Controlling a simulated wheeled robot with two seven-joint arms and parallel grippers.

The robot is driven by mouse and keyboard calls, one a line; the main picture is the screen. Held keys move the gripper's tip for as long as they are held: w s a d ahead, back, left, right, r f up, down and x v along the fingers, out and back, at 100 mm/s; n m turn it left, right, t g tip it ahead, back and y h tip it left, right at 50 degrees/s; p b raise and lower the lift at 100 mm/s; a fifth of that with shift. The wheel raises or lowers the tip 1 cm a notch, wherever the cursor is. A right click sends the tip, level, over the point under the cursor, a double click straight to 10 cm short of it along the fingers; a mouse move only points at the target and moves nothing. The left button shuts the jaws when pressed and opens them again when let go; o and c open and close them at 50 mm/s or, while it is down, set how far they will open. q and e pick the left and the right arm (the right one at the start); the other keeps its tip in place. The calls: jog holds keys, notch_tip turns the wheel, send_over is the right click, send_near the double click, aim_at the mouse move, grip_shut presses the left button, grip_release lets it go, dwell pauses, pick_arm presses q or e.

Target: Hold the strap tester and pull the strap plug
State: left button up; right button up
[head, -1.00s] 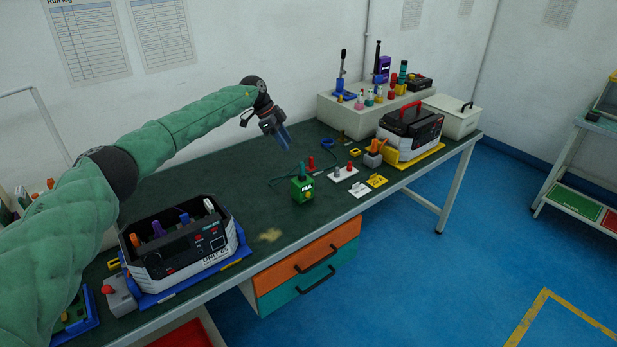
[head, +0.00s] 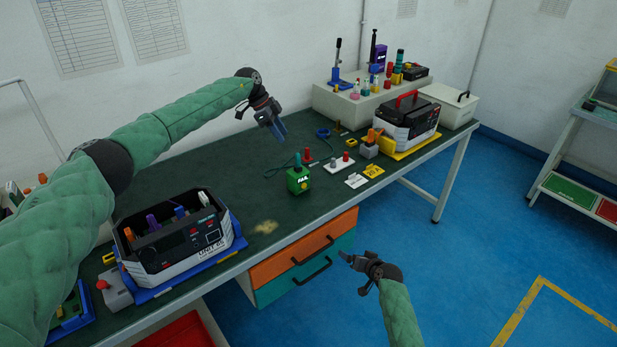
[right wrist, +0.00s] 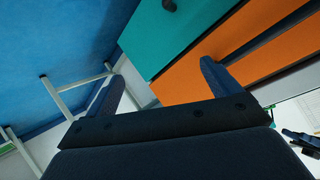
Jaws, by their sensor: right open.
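The strap tester looks to be the small green box (head: 298,184) with a lit display near the bench's front edge. A teal upright piece (head: 297,160), possibly the strap plug, stands on its top, with a thin dark cable behind. My left gripper (head: 279,131) hangs above the bench behind the box, pointing down and apart from it; its finger gap is not clear. My right gripper (head: 345,256) is open and empty in front of the bench, lower right of the box. Its spread fingers show in the right wrist view (right wrist: 160,88), facing the drawers.
An orange drawer (head: 290,262) and a teal drawer (head: 318,278) sit under the bench (head: 215,165). Open unit (head: 180,245) stands left on a blue tray. A red-handled unit (head: 410,122), red-knobbed pieces and yellow tags (head: 373,170) lie to the right. Bench between is mostly clear.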

jog(key=w+d+r+m+t, duration=0.1)
jog(key=w+r+t, duration=0.1)
jog(key=w+r, duration=0.55)
jog(key=w+d+r+m+t, duration=0.15)
jog(key=w+r, duration=0.35)
jog(key=r, duration=0.5)
jog(key=n+g+y, duration=0.3)
jog(key=n+y, duration=0.1)
jog(key=n, duration=0.7)
send_near(296, 172)
jog(key=w+f, duration=0.1)
jog(key=w, duration=0.1)
jog(key=w+a+f, duration=0.1)
jog(key=shift+w+a, duration=0.1)
jog(key=shift+w, duration=0.25)
jog(key=shift+w+a+f, duration=0.2)
jog(key=shift+w+a, duration=0.2)
jog(key=shift+a, duration=0.1)
jog(key=shift+x, duration=3.25)
jog(key=shift+d+f, duration=0.1)
jog(key=shift+f, duration=0.05)
jog(key=shift+c, duration=0.4)
jog(key=c, duration=1.1)
